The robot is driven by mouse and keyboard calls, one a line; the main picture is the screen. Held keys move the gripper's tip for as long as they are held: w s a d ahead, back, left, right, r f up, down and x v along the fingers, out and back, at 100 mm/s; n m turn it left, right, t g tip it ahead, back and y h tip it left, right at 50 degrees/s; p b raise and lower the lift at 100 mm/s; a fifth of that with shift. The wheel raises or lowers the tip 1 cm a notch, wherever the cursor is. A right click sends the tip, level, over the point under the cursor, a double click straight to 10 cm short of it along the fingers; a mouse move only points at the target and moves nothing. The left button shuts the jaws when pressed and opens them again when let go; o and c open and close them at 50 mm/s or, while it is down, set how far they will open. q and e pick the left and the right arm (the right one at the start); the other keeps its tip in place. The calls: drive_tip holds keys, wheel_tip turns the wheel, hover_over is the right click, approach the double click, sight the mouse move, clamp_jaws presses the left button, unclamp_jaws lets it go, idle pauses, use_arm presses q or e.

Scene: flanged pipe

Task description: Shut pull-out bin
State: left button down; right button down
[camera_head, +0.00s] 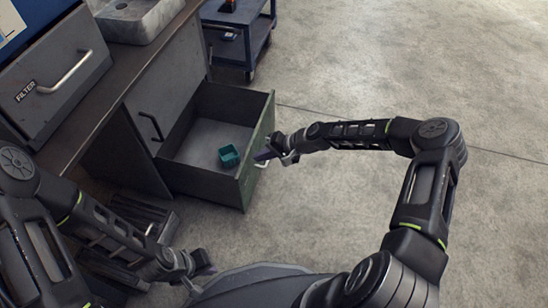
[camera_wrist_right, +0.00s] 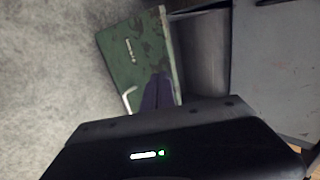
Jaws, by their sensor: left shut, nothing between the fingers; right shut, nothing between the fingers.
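The pull-out bin (camera_head: 203,180) stands pulled out from the dark cabinet, with its grey inside showing and a small teal box (camera_head: 229,156) in it. Its green front panel (camera_wrist_right: 137,62) shows in the right wrist view, worn, with a pale handle (camera_wrist_right: 128,97). My right gripper (camera_head: 263,157) is shut and empty, right at the outer face of the front panel near the handle. I cannot tell whether it touches the panel. My left gripper (camera_head: 205,268) is shut and empty, low at the front, apart from the bin.
A workbench with a stone-like sink (camera_head: 138,18) and a drawer marked FILTER (camera_head: 60,80) runs along the left. A blue cart (camera_head: 240,38) stands behind the bin. Dark slatted pieces (camera_head: 135,225) lie near my left arm. The concrete floor at right is clear.

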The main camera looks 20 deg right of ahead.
use_arm(q)
drive_tip(key=shift+f, duration=0.25)
use_arm(e)
drive_tip(key=shift+w+a, duration=0.45)
drive_tip(key=shift+a, duration=0.3)
drive_tip(key=shift+a, duration=0.1)
